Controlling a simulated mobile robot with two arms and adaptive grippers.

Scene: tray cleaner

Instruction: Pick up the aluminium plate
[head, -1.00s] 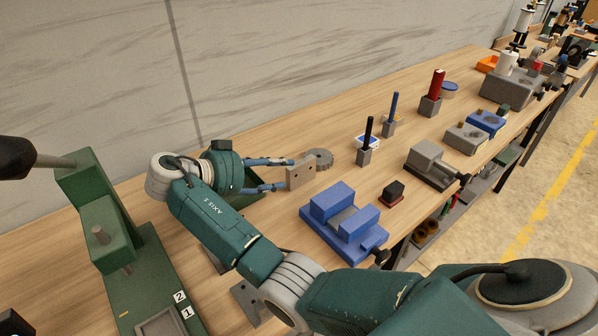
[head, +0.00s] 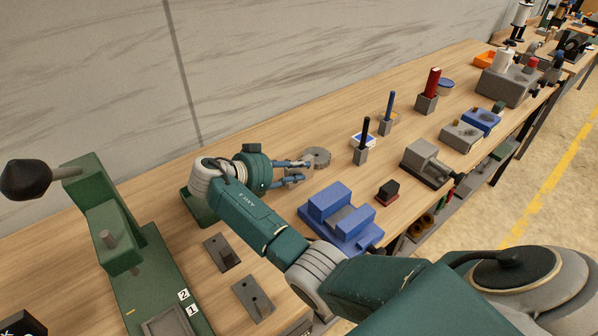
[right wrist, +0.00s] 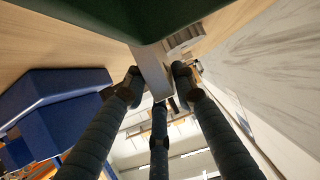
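The aluminium plate (right wrist: 152,72) shows in the right wrist view as a pale grey flat piece, seen nearly edge-on between the fingertips. My right gripper (right wrist: 157,82) has its dark blue fingers closed in on both sides of it. In the head view my right gripper (head: 300,172) is low over the bench, just left of the grey gear disc (head: 316,158). There the plate is mostly hidden among the fingers. I cannot tell whether it touches the bench. My left gripper is not in view.
A blue vise (head: 340,215) stands close in front of the gripper. A green press (head: 125,245) is at the left, with two grey plate-like fixtures (head: 253,298) beside it. Upright tools in grey holders (head: 361,155) stand beyond the gear. The wall runs along the back.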

